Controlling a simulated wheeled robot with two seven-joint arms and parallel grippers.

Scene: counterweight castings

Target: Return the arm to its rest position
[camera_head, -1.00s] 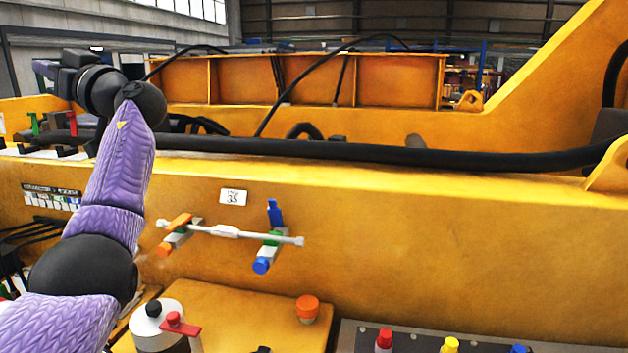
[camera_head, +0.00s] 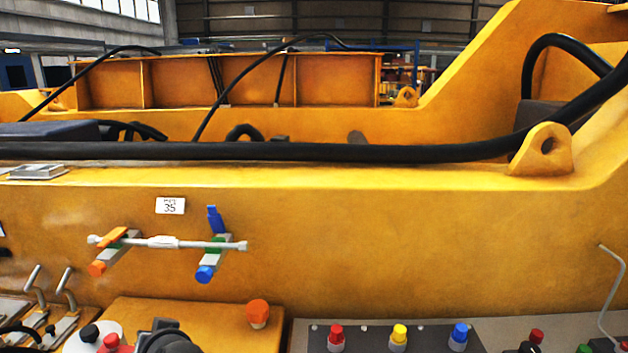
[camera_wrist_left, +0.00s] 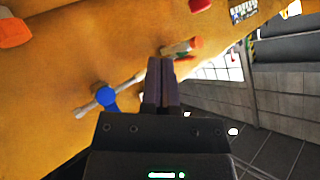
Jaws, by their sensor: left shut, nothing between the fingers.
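My left gripper (camera_wrist_left: 163,70) shows in the left wrist view, its dark fingers shut together with nothing between them. It points toward the yellow machine wall; the fingers overlap part of a pale bar (camera_wrist_left: 133,84) in the picture, and I cannot tell the gap. The same bar (camera_head: 163,242) shows in the head view, held across two valve handles, one orange (camera_head: 112,238) and one blue (camera_head: 216,220). A dark rounded part at the bottom left of the head view may be my arm. My right gripper is in neither view.
A yellow machine frame (camera_head: 400,220) fills the head view, with a thick black hose (camera_head: 400,152) along its top. Below are an orange button (camera_head: 257,312), metal levers (camera_head: 35,285) and a panel (camera_head: 430,338) with red, yellow and blue buttons. A bent rod (camera_head: 613,280) stands at right.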

